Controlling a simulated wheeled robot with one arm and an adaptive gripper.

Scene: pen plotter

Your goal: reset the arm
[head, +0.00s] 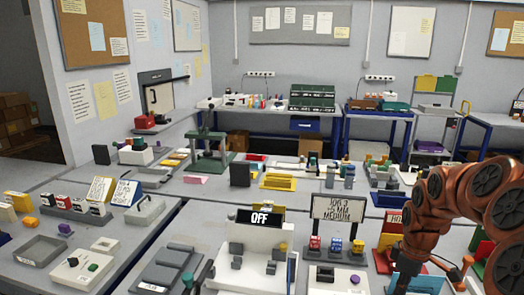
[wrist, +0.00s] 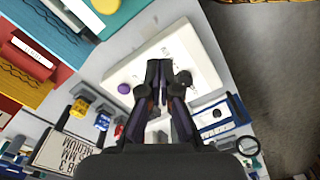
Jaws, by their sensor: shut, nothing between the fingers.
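My arm (head: 445,205), orange-brown with dark round joint caps, is bent at the right of the head view. In the wrist view my gripper (wrist: 160,72) is shut and empty, its dark fingers together in front of a white panel (wrist: 205,52). The panel carries a purple knob (wrist: 124,88) and a dark knob (wrist: 184,77). I cannot tell the gap between fingertips and panel. In the head view the fingers cannot be made out clearly. A white machine (head: 240,236) with a black "OFF" display (head: 262,218) stands at front centre.
A "JOB 3" sign (head: 338,207) stands behind red (head: 314,243), blue (head: 336,245) and yellow (head: 357,246) blocks. Benches around are crowded. Bare floor (wrist: 265,70) shows at the right of the wrist view.

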